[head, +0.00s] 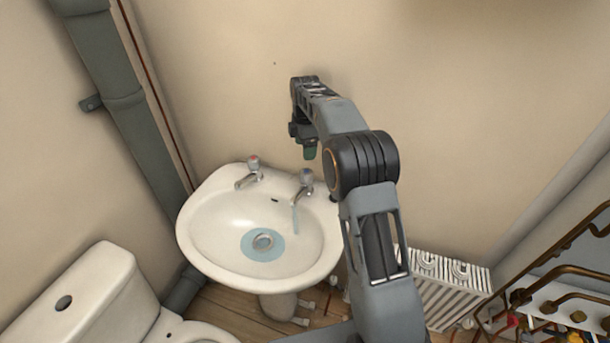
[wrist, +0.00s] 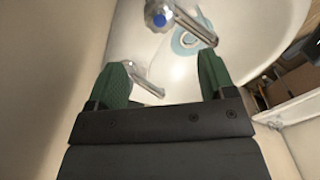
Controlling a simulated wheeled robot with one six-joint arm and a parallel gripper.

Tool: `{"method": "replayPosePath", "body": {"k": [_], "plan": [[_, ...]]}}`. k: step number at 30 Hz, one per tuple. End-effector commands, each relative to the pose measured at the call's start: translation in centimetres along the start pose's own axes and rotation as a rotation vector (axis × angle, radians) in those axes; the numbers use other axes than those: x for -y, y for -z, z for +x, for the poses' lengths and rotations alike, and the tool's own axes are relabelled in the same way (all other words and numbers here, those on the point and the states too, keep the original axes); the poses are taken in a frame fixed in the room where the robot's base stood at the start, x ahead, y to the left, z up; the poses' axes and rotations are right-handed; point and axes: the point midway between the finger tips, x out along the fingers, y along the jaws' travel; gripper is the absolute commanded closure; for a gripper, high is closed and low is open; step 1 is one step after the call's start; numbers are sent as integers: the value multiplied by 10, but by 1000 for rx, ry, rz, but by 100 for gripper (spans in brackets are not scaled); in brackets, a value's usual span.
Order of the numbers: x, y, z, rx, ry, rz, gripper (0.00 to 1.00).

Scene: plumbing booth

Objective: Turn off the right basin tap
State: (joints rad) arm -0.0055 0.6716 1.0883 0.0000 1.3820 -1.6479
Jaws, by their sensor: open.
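The right basin tap (head: 306,178) has a blue-marked knob and a chrome spout. A pale stream falls from its spout into the basin (head: 205,225). In the wrist view the blue-capped tap (wrist: 160,17) is at the top, beyond my fingertips and outside the space between them. The left tap (head: 249,175), with a red mark, also stands on the basin's back rim. My gripper (head: 310,151) is open and empty, with green fingers, just above the right tap. In the wrist view my gripper (wrist: 164,72) shows another tap, partly hidden, between its fingers.
A bluish pool surrounds the drain (head: 263,241). The wall is close behind the basin. A toilet (head: 85,295) stands at the lower left, a grey pipe (head: 120,95) at the left. A white radiator (head: 445,290) and copper pipes (head: 560,285) are at the right.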

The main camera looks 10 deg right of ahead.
Motion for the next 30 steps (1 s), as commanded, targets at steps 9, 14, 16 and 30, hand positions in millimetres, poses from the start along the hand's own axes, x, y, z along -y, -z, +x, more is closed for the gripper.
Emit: {"method": "replayPosePath", "body": {"k": [9,14,16,30], "plan": [[1,0,62,0,4,1,24],[1,0,88,0,3,2,24],[1,0,97,0,2,2,24],[1,0,118,0,0,3,24]]}}
